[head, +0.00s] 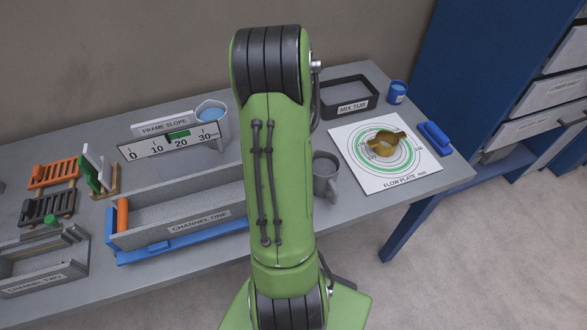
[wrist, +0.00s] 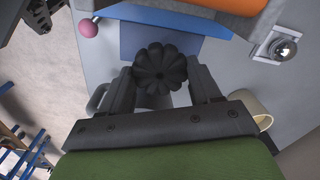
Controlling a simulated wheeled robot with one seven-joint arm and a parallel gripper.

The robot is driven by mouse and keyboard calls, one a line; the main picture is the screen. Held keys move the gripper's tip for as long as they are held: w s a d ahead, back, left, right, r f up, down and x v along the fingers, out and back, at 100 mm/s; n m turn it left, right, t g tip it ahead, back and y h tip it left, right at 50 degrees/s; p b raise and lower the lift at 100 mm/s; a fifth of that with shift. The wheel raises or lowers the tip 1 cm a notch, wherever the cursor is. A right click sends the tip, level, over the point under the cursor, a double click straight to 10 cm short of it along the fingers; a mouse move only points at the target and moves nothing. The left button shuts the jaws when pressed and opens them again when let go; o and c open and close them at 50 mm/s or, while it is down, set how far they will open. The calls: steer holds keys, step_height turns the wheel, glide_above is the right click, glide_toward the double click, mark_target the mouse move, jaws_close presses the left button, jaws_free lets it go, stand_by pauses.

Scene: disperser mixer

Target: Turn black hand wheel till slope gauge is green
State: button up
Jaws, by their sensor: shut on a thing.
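The black hand wheel (wrist: 160,64) is lobed and shows in the middle of the wrist view, above a blue plate (wrist: 150,38). My gripper (wrist: 162,80) has one finger on each side of the wheel and is shut on it. In the head view my green arm hides both wheel and gripper. The slope gauge (head: 148,149), under the label FRAME SLOPE, stands at the back left of the bench with a scale from 0 to 30. A green band (head: 179,135) lies near 20; the pointer is too small to read surely.
Channel one (head: 185,208) lies left of my arm, with channel two (head: 40,275) at the front left. A grey mug (head: 325,176), the flow plate (head: 375,178) and the mix tub (head: 347,105) are to the right. A pink ball knob (wrist: 88,28) is near the wheel.

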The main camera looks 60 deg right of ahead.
steer(key=m, duration=0.4)
steer(key=shift+b, duration=0.35)
steer(key=m, duration=0.4)
steer(key=shift+d+m+b, duration=0.1)
steer(key=shift+m+b, duration=0.2)
steer(key=shift+m, duration=0.1)
steer(key=o, duration=1.1)
steer(key=shift+c, duration=0.2)
steer(key=shift+r, duration=0.15)
step_height(320, 180, up, 16)
steer(key=p, duration=0.3)
steer(key=shift+f, duration=0.2)
